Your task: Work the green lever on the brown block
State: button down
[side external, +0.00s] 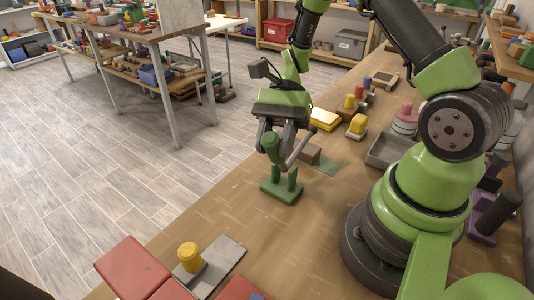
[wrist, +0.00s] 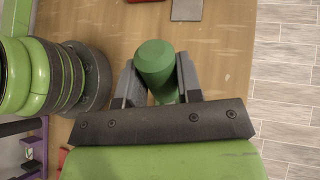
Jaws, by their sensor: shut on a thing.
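My gripper (side external: 284,152) points down over the bench. In the wrist view its two grey fingers (wrist: 156,78) stand on either side of a green handle with a thick round end (wrist: 154,56), which I take as the green lever, and are shut on it. The handle also shows in the side view (side external: 270,143), above a dark green base with upright posts (side external: 281,191). A brown block (side external: 309,154) stands just behind the gripper on a green patch (side external: 327,166), partly hidden by a finger. I cannot tell how the handle joins the block or base.
A grey plate with a yellow knob (side external: 189,257) and red panels (side external: 131,264) lie at the near end of the bench. Yellow pieces (side external: 325,119) and a grey tray (side external: 386,151) stand farther back. Bare wood lies between the green base and the grey plate.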

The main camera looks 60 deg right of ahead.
jog(key=d+y, duration=0.1)
jog(key=y, duration=0.1)
jog(key=d+y, duration=0.1)
jog(key=shift+d+r, duration=0.25)
jog(key=shift+d, duration=0.1)
jog(key=shift+d+n+g+y, duration=0.3)
jog(key=shift+d+n+y, duration=0.2)
jog(key=shift+d+y, duration=0.35)
jog(key=c, duration=0.8)
grip_release()
jog(key=shift+r, duration=0.1)
jog(key=v, duration=1)
